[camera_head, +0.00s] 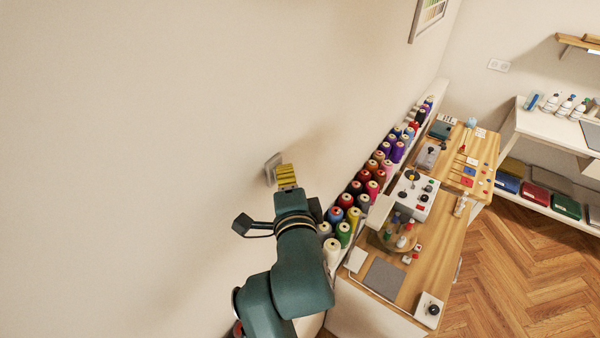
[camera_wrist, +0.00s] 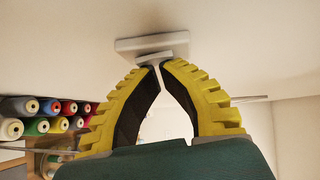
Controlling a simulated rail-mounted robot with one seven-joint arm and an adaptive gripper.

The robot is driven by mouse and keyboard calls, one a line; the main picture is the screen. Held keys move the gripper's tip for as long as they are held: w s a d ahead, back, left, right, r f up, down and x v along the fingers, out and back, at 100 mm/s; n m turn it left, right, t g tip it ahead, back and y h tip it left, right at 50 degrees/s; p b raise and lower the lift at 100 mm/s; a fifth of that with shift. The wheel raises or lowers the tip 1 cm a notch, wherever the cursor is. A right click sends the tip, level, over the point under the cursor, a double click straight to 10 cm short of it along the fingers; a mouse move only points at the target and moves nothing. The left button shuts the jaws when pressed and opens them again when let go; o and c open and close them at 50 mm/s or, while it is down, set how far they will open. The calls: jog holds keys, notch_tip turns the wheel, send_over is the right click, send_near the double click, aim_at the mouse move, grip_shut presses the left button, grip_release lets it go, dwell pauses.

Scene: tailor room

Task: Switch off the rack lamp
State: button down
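A pale wall switch (camera_head: 272,168) sits on the wall left of the thread rack. It also shows in the wrist view as a flat plate with a tilted rocker (camera_wrist: 153,46). My gripper (camera_head: 287,170) has yellow ribbed fingers and is right at the switch. In the wrist view its fingertips (camera_wrist: 161,65) are together or nearly so, with nothing seen between them, just at the rocker. I cannot tell whether they touch it. No rack lamp can be made out, so its light state is unclear.
Rows of thread spools (camera_head: 364,188) stand along the wall to the right. A wooden workbench (camera_head: 425,262) holds a control box (camera_head: 413,195), a grey mat (camera_head: 384,279) and small parts. A wall shelf unit (camera_head: 548,125) is at the far right. The wall left of the switch is clear.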

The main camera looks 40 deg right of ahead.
jog(key=s+d+b+v, duration=0.1)
jog(key=d+b+v, duration=0.1)
jog(key=v, duration=1.1)
jog(key=shift+d, duration=0.25)
jog(key=a+r+n+t+y, duration=0.7)
jog(key=a+r+n, duration=0.7)
jog(key=n, duration=0.7)
notch_tip(320, 180, up, 16)
jog(key=d+p, duration=0.1)
jog(key=p, duration=1.3)
jog(key=shift+s+d+f+n, duration=0.2)
jog(key=shift+s+n, duration=0.05)
jog(key=shift+n, duration=0.15)
